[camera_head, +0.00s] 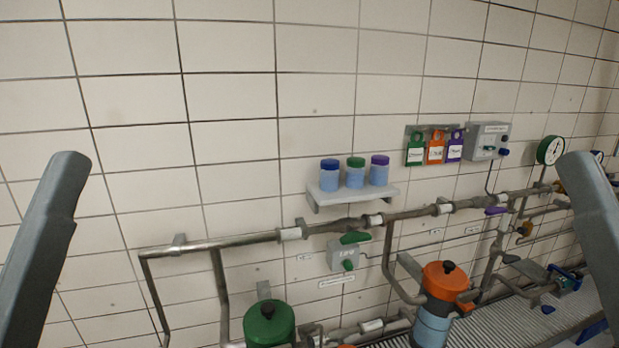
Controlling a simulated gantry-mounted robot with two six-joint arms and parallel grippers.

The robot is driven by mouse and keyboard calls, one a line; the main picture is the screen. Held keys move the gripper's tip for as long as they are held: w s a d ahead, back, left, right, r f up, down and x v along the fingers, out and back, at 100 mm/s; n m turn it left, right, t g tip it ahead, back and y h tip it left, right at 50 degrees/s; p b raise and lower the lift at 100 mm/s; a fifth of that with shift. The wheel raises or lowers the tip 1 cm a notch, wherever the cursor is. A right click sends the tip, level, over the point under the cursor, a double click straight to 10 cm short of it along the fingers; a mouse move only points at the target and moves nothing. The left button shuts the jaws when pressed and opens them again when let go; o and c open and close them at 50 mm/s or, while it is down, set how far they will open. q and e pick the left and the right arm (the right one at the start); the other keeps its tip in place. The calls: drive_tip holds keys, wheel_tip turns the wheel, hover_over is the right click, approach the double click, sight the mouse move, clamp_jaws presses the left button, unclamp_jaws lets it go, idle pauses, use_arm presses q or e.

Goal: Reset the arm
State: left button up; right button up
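A grey link of my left arm (45,245) rises from the bottom left edge and leans to the right at its top. A grey link of my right arm (597,225) stands at the right edge, its top leaning left. Both stand apart from the wall fittings in the picture. No fingers of either gripper show in the head view, so what they hold cannot be seen.
A white tiled wall carries grey pipes (260,239) and a small shelf (350,195) with three capped jars. Colored tags (436,148), a control box (488,141) and a gauge (550,150) hang at right. Green (269,324) and orange-topped (445,281) vessels stand below. The upper left wall is bare.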

use_arm(q)
wheel_tip(320, 180, up, 19)
drive_tip(key=p, duration=1.5)
